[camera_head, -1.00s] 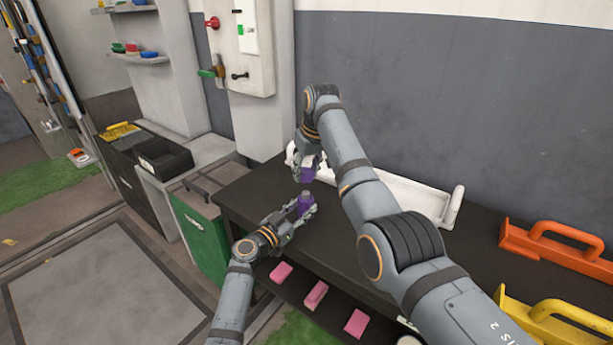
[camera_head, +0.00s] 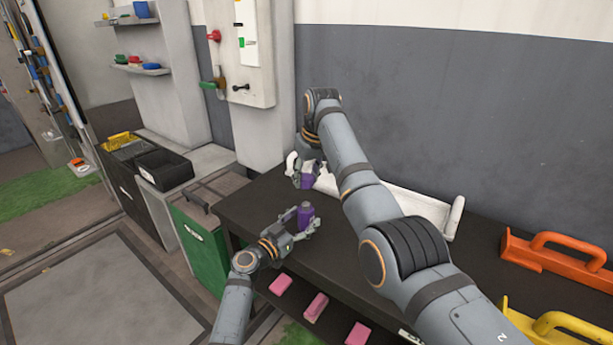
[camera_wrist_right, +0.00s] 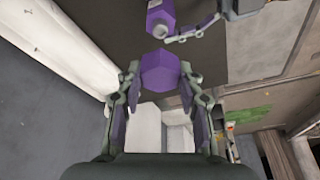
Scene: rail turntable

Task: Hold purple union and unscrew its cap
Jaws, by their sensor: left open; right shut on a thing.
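A purple union (camera_head: 306,212) stands upright between the fingers of my left gripper (camera_head: 308,227), near the table's left end. Those fingers are open around it; contact cannot be told. It also shows at the top of the right wrist view (camera_wrist_right: 160,15), with a round pale-rimmed end facing the camera. My right gripper (camera_head: 305,178) is shut on a faceted purple piece, apparently the cap (camera_head: 308,167), farther back. In the right wrist view the cap (camera_wrist_right: 160,72) sits between the fingertips, apart from the union. The fingers hide its sides.
The dark table (camera_head: 262,192) carries a long white tray (camera_head: 420,205) behind my grippers. An orange handled block (camera_head: 555,255) and a yellow one (camera_head: 560,325) stand at right. Pink blocks (camera_head: 316,306) lie on the lower shelf. A green cabinet (camera_head: 205,245) is at left.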

